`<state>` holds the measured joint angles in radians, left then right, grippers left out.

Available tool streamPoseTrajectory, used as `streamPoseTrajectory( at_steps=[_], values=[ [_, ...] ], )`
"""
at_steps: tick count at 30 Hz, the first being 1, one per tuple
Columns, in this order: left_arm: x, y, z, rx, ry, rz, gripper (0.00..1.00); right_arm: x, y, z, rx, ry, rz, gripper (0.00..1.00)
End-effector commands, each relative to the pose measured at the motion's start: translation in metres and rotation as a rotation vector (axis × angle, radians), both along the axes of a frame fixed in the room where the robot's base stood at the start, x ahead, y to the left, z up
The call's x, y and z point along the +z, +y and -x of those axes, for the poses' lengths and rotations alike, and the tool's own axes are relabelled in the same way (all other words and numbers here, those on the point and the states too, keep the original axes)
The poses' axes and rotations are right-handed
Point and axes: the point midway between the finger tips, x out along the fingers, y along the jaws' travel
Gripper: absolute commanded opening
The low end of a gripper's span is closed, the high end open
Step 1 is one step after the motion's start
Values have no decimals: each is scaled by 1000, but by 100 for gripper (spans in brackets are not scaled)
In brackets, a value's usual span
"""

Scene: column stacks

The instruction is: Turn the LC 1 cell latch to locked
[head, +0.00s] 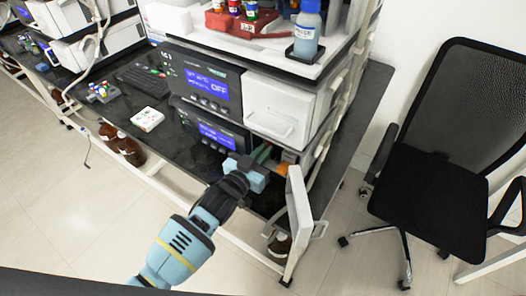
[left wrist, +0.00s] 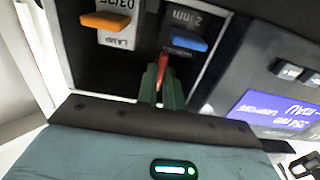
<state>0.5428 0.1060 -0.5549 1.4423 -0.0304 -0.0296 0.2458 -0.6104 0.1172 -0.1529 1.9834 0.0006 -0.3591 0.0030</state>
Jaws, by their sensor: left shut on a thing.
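The detector bay of the LC 1 stack is open. In the left wrist view it holds an orange handle (left wrist: 106,20) labelled LAMP and a blue handle (left wrist: 184,39) labelled 2 mm. A narrow red latch (left wrist: 164,62) stands between them, beside the blue handle. My left gripper (left wrist: 163,84) is shut on the red latch with its green fingers, which hide part of it. In the head view my left gripper (head: 263,153) reaches into the bay, and the orange handle (head: 283,167) shows just right of it. My right gripper is not in view.
The white bay door (head: 299,213) stands open right of my gripper. Upper modules (head: 200,83) with a display reading OFF sit above the bay. A bottle (head: 306,30) stands on top. A white box (head: 147,119) lies on the bench. A black chair (head: 440,170) stands right.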

Motion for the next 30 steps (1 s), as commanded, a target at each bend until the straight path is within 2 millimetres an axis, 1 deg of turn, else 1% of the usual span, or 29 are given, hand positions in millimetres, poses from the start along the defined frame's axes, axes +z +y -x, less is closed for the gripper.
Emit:
streamPoseTrajectory(
  at_steps=[15,16,20,30],
  values=[
    [0,0,0,0,10,19,0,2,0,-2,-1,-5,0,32],
    [0,0,0,0,10,19,12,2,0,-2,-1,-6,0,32],
    [0,0,0,0,9,17,29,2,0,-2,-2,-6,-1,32],
    [0,1,2,0,9,16,30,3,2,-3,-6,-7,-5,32]
  ],
)
